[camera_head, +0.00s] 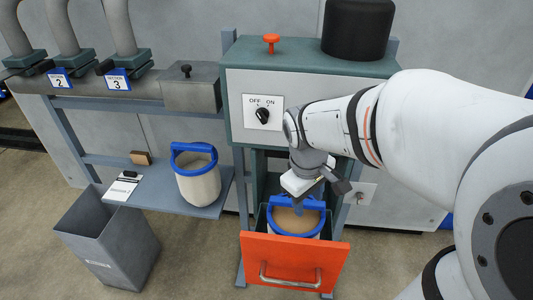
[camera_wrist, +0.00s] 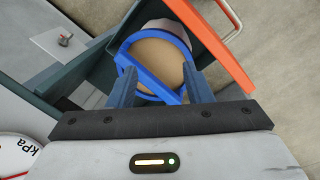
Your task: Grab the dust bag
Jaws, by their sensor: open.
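A dust bag (camera_head: 295,222) with a blue rim and blue handle sits in the open orange-fronted drawer (camera_head: 293,264); its top is tan. It also shows in the wrist view (camera_wrist: 157,63), with the blue handle bar crossing its top. A second pale bag (camera_head: 198,182) with a blue rim and handle stands on the grey-blue shelf at the left. My gripper (camera_head: 313,200) is just above the bag in the drawer. In the wrist view its two fingers (camera_wrist: 160,88) are apart, one on each side of the blue handle. Whether they touch the handle is unclear.
A grey bin (camera_head: 108,240) stands on the floor at the left. The shelf (camera_head: 215,207) also holds a label card (camera_head: 122,187) and a small brown block (camera_head: 140,158). The machine cabinet (camera_head: 240,105) with an off/on knob (camera_head: 262,115) rises behind the drawer.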

